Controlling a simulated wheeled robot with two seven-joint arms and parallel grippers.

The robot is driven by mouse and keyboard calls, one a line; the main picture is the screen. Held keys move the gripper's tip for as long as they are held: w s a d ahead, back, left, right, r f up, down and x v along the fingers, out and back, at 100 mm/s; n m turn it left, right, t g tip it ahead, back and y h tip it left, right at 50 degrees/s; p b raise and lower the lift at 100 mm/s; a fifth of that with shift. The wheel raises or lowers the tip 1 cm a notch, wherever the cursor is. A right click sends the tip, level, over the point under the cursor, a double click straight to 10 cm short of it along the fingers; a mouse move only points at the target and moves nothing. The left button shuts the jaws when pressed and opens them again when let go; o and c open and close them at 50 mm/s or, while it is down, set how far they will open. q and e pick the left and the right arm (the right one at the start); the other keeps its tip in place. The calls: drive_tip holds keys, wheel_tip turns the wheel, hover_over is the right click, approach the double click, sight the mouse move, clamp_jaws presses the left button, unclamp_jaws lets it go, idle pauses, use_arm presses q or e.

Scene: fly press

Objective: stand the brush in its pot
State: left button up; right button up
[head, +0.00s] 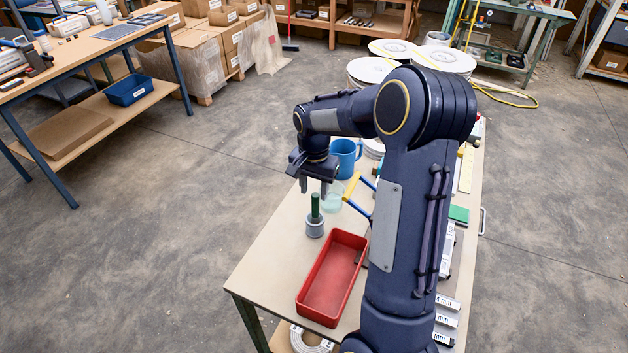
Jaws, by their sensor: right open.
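The brush (315,207) shows as a green upright handle. Its lower end is hidden inside the small grey pot (314,229), which stands on the bench at the left edge, behind the red tray. My right gripper (313,188) points down with its fingers apart and nothing between them. In the head view its fingertips appear just above the top of the green handle; the exact gap cannot be told. My left gripper is not in view.
A red tray (304,309) lies in front of the pot. A blue mug (345,157), a clear greenish glass (332,197) and a yellow-and-blue handled tool (355,190) are close behind and right. My right arm hides much of the bench (262,262).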

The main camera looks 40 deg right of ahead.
wheel_tip(320, 180, up, 4)
drive_tip(key=shift+f, duration=0.25)
drive_tip(key=s+a+r+n+t+y, duration=0.2)
drive_tip(key=s+a+n, duration=0.3)
drive_tip(key=s+a, duration=0.3)
drive_tip(key=s+a+r+n+t+y, duration=0.1)
drive_tip(key=s+a+r+n+t, duration=0.2)
drive_tip(key=s, duration=1.1)
drive_tip(key=a+r+n, duration=0.1)
drive_tip(key=a+n, duration=0.2)
drive_tip(key=a, duration=0.3)
drive_tip(key=shift+a+t+y, duration=0.25)
drive_tip(key=shift+t+y, duration=0.05)
drive_tip(key=shift+y, duration=0.1)
drive_tip(key=shift+s, duration=0.15)
drive_tip(key=shift+c, duration=0.4)
